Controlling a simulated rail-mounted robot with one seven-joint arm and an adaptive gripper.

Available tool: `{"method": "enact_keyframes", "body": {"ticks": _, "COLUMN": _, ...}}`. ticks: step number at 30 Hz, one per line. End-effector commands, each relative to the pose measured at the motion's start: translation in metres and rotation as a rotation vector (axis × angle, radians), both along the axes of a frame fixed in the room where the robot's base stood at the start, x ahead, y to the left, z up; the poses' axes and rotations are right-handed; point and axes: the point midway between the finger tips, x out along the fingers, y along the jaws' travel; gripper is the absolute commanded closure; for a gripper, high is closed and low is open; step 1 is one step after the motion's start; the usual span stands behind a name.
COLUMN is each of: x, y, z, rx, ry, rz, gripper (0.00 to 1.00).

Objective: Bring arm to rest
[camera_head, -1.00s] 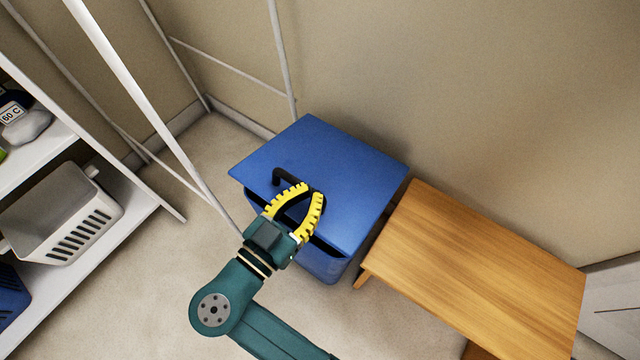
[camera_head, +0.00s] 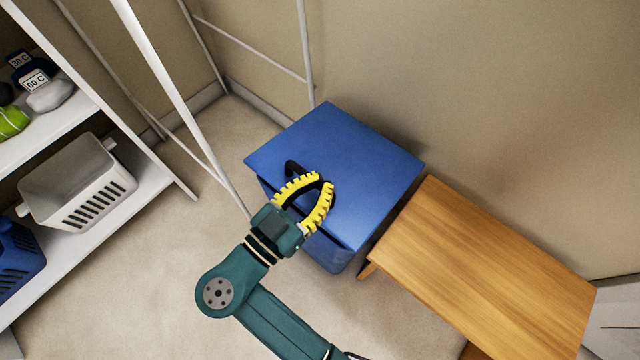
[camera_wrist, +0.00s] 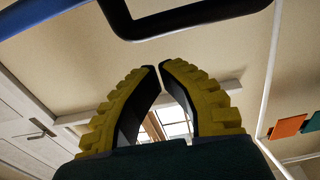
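My gripper (camera_head: 324,182), with yellow ribbed fingers, is in the middle of the camera_head view, in front of and over the near edge of a blue cupboard (camera_head: 350,150). Its curved fingers come together at the tips with only a sliver between them, and nothing is held; the camera_wrist view shows the tips (camera_wrist: 158,67) the same way. A black handle (camera_head: 291,167) shows beside the fingers, partly hidden by them. In the camera_wrist view the black handle (camera_wrist: 200,16) crosses the top, apart from the fingertips in the picture.
A wooden table (camera_head: 480,270) stands to the right of the cupboard. A shelf (camera_head: 150,190) at the left holds a white basket (camera_head: 75,180) and a blue basket (camera_head: 18,255). A white pole (camera_head: 175,95) stands between. Carpet (camera_head: 130,300) is clear at the lower left.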

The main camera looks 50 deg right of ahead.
Motion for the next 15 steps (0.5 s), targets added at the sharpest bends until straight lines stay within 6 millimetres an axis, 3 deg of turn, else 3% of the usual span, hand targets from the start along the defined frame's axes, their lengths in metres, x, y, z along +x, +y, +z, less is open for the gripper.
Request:
{"method": "enact_keyframes", "body": {"ticks": 1, "x": 0.0, "y": 0.001, "z": 0.02, "rx": 0.0, "ry": -0.005, "rz": 0.001, "gripper": 1.0}}
{"method": "enact_keyframes", "body": {"ticks": 2, "x": 0.0, "y": 0.004, "z": 0.021, "rx": 0.0, "ry": 0.001, "rz": 0.003, "gripper": 1.0}}
{"method": "enact_keyframes", "body": {"ticks": 3, "x": 0.001, "y": 0.015, "z": 0.006, "rx": 0.0, "ry": 0.01, "rz": 0.006, "gripper": 1.0}}
{"method": "enact_keyframes", "body": {"ticks": 9, "x": 0.001, "y": 0.054, "z": -0.029, "rx": -0.001, "ry": 0.005, "rz": 0.006, "gripper": 1.0}}
{"method": "enact_keyframes", "body": {"ticks": 15, "x": 0.001, "y": 0.074, "z": -0.048, "rx": 0.0, "ry": 0.0, "rz": 0.003, "gripper": 1.0}}
